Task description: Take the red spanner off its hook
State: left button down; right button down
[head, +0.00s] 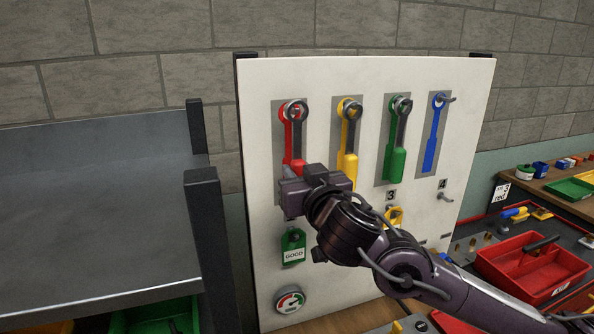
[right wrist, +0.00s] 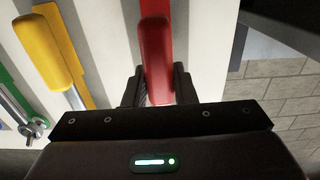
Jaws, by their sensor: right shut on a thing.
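The red spanner (head: 297,132) hangs upright at the left of the white tool board (head: 330,240), in front of its red outline. Its grey ring end is at the top hook (head: 296,108); the ring looks to be around the hook. My right gripper (head: 292,172) is at the lower end of the red handle and hides part of it. In the right wrist view the red handle (right wrist: 156,50) stands between the two dark fingers (right wrist: 158,84), which are shut on it. My left gripper is not in view.
A yellow spanner (head: 351,140) and a green spanner (head: 397,150) hang to the right; the blue outline (head: 433,135) has an empty hook. A green GOOD tag (head: 293,242) and a gauge (head: 290,299) are below. A grey shelf (head: 100,200) stands left, a red bin (head: 530,262) right.

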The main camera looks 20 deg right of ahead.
aim_at(301, 173)
jog(key=shift+s+d+r, duration=0.1)
jog(key=shift+s, duration=1.45)
jog(key=shift+s+r, duration=0.1)
jog(key=shift+s, duration=1.45)
jog(key=shift+d, duration=0.15)
